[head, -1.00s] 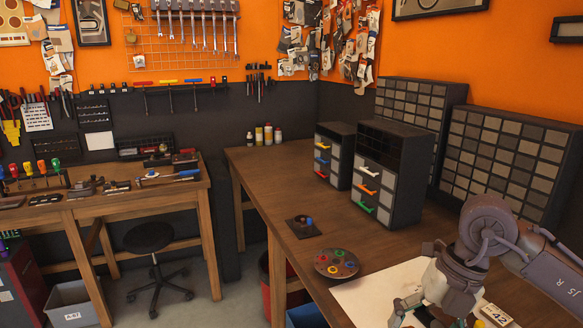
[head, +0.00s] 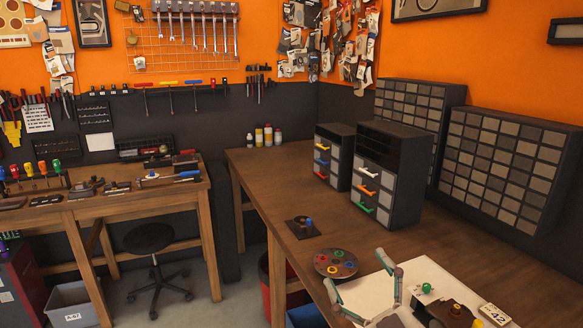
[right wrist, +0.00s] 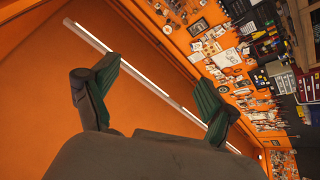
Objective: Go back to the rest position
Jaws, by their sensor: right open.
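My right gripper (head: 354,268) is at the bottom of the head view, pointing up, with its two green-grey fingers spread apart and nothing between them. It appears in front of the white sheet (head: 410,272) on the right workbench. In the right wrist view the same open fingers (right wrist: 158,88) frame only orange wall and a long light strip. My left gripper is in neither view.
The wooden workbench (head: 262,180) holds a round board with coloured rings (head: 336,272), a dark square plate with a blue knob (head: 299,230), a green-knobbed part (head: 427,288), a "42" tag (head: 494,314) and drawer cabinets (head: 405,190). Its left-middle top is clear.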

